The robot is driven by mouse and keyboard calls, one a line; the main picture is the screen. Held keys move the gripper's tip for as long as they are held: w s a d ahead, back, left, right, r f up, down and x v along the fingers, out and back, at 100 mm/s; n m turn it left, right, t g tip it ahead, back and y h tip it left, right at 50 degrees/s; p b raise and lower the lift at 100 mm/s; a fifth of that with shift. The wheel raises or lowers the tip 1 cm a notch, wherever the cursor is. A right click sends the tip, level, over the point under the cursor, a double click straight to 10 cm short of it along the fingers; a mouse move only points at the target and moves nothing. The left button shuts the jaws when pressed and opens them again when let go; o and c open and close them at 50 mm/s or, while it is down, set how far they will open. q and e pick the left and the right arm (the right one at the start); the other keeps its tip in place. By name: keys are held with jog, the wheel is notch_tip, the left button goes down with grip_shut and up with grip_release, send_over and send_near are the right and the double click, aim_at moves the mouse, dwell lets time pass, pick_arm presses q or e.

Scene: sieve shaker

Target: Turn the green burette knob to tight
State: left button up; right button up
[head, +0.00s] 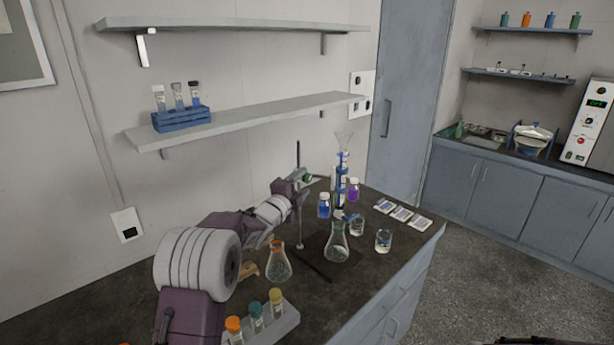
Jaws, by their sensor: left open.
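My left arm comes in from the lower left. Its gripper (305,185) is open beside the upright burette setup on the dark bench. A small green part (308,178), which looks like the burette knob, shows right at the fingertips. Whether the fingers touch it or lie around it is too small to tell. The knob's turn position cannot be made out. My right gripper is not in view.
An orange-rimmed flask (278,264) and a rack of capped vials (272,327) stand near my left arm. Blue (324,207) and purple (353,191) bottles, two beakers (383,241) and flat cards (402,214) crowd the burette. A shelf (250,120) hangs above.

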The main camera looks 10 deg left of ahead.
aim_at(305, 181)
pick_arm(q)
jog(key=w, duration=0.3)
jog(key=shift+w+d+p, duration=0.1)
jog(key=shift+d+p, duration=0.3)
jog(key=shift+w, duration=0.35)
